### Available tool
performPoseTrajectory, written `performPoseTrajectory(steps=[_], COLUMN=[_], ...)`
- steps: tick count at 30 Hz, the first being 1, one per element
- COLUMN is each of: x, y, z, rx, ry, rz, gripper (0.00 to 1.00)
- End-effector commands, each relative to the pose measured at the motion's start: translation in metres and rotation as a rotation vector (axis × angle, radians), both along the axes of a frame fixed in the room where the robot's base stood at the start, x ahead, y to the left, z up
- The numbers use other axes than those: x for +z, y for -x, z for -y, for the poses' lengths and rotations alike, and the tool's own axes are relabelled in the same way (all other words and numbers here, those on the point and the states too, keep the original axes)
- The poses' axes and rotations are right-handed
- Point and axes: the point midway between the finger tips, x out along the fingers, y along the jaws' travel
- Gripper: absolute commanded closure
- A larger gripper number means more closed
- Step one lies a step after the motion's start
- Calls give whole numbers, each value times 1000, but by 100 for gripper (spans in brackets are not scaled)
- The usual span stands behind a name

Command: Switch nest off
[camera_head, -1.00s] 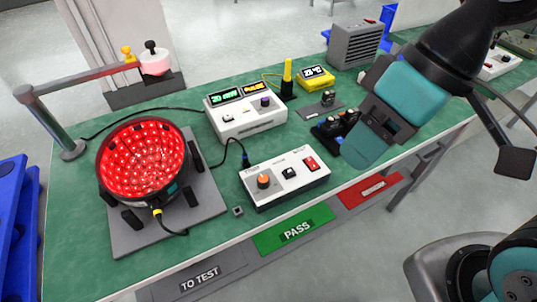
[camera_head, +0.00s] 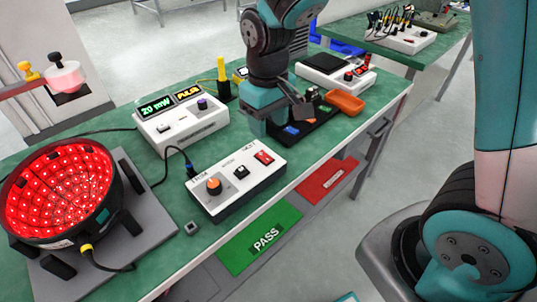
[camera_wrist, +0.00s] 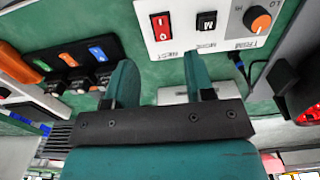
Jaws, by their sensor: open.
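A white control box (camera_head: 236,184) stands near the front edge of the green bench. It carries an orange TRIM knob (camera_head: 214,186), a black MODE switch (camera_head: 241,171) and a red NEST rocker switch (camera_head: 264,158) at its right end. The wrist view shows the red switch (camera_wrist: 161,27) upside down, ahead of my fingers; its tilt is too small to tell. My gripper (camera_wrist: 160,80) is open and empty, its two teal fingers apart. In the head view my gripper (camera_head: 262,122) is beyond the box's right end, apart from the switch. The round nest (camera_head: 62,195) glows red.
A white meter (camera_head: 180,125) reads 20 mW and PULSE behind the box. A black tray with coloured tags (camera_head: 300,130) and an orange bin (camera_head: 345,103) lie to the right. A yellow post (camera_head: 222,70) stands behind. A cable (camera_head: 172,165) runs to the box's left end.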

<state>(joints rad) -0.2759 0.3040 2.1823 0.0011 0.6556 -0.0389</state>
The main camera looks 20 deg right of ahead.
Motion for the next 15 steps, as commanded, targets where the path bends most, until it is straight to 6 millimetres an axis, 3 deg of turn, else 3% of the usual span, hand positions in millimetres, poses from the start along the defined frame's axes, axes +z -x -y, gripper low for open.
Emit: performPoseTrajectory(steps=[1, 6, 15], x=[-15, -52, -90], y=[2, 1, 1], z=[0, 0, 0], rx=[0, 0, 0], ry=[1, 1, 0], rz=[-7, -5, -2], gripper=[51, 51, 51])
